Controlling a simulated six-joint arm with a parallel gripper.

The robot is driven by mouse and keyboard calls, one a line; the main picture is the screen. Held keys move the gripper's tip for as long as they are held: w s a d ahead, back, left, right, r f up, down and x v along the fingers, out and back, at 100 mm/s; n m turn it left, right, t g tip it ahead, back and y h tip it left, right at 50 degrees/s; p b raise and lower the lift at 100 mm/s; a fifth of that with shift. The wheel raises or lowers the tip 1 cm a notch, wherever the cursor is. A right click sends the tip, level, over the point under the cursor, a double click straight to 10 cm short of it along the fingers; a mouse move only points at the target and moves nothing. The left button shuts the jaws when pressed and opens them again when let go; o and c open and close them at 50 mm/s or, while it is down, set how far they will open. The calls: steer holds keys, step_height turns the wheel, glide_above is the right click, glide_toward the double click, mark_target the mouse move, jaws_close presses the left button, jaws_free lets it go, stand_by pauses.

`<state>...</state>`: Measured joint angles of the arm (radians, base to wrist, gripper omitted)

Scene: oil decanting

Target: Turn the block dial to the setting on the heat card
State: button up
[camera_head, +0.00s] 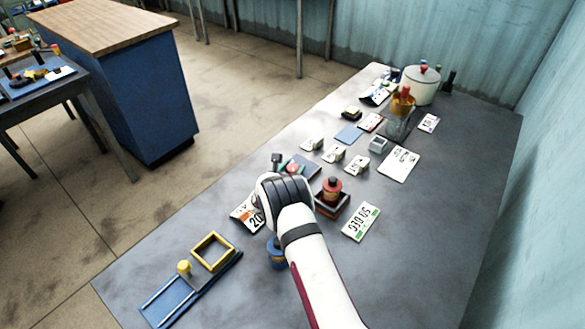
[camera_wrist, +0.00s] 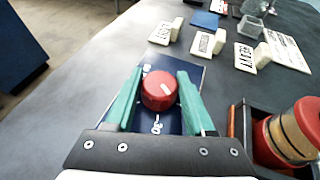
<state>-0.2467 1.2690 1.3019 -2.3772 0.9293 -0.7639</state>
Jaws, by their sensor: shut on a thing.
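The red dial (camera_wrist: 160,90) sits on a dark blue block (camera_wrist: 172,122) in the wrist view. Its white pointer line is turned to the upper right. White markings show around it: one below reads like 30, and one at the upper left is too small to read surely. My gripper (camera_wrist: 160,82) has its green fingers on both sides of the dial, shut on it.
A red-topped jar (camera_head: 332,188) stands in a dark tray close right of my gripper; it also shows in the wrist view (camera_wrist: 290,135). Several labelled white blocks lie beyond. A green-striped card (camera_head: 361,222) lies right. A yellow frame (camera_head: 212,252) lies at the front left.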

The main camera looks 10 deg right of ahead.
jaws_close()
steer(key=shift+w+a+m+g+h, duration=0.1)
steer(key=shift+m+g+h, duration=0.3)
steer(key=shift+m+h, duration=0.5)
steer(key=shift+m+g+h, duration=0.8)
steer(key=shift+m+h, duration=0.1)
steer(key=shift+m, duration=0.1)
steer(key=shift+m+g+h, duration=0.5)
steer(key=o, duration=1.1)
jaws_free()
steer(key=shift+o, duration=0.2)
steer(key=v, duration=1.5)
steer(key=shift+s+a+r, duration=0.15)
steer(key=shift+s+r, duration=0.1)
steer(key=shift+s, duration=0.1)
